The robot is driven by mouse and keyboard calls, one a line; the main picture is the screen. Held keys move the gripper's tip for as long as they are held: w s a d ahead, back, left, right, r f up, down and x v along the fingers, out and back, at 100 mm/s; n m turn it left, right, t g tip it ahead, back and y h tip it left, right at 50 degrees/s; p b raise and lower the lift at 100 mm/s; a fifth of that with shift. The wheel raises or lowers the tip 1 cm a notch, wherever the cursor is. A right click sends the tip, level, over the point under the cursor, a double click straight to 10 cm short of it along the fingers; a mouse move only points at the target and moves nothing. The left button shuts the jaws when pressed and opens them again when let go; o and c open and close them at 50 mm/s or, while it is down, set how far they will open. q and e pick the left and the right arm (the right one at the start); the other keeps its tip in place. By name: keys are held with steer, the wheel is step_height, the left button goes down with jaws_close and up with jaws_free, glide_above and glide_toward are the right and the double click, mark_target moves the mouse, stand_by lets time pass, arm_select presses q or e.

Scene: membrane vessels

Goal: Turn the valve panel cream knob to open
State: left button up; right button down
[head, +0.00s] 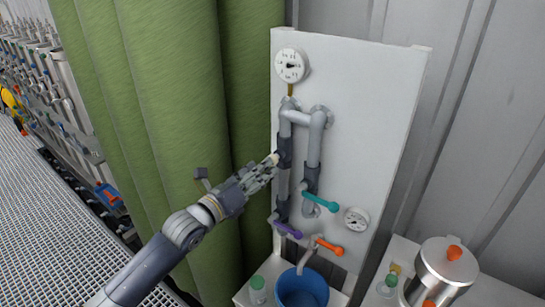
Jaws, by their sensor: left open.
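The white valve panel (372,130) stands upright in front of me and carries grey pipes. A small cream knob (274,158) shows on the left pipe, at the tips of my left gripper's fingers. My left gripper (268,168) reaches in from the lower left and is open. Its fingers hide part of the knob and the pipe beside it. I cannot tell whether the fingers touch the knob. My right gripper is not in view.
Teal (322,202), purple (288,230) and orange (329,246) handles sit lower on the pipes. A round gauge (292,65) is above, another (356,220) at lower right. A blue bucket (302,290) and a steel pot (442,270) stand below.

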arm_select(q)
steer(key=shift+p+x, duration=0.65)
steer(key=shift+x, duration=2.55)
steer(key=shift+a, duration=0.1)
jaws_close()
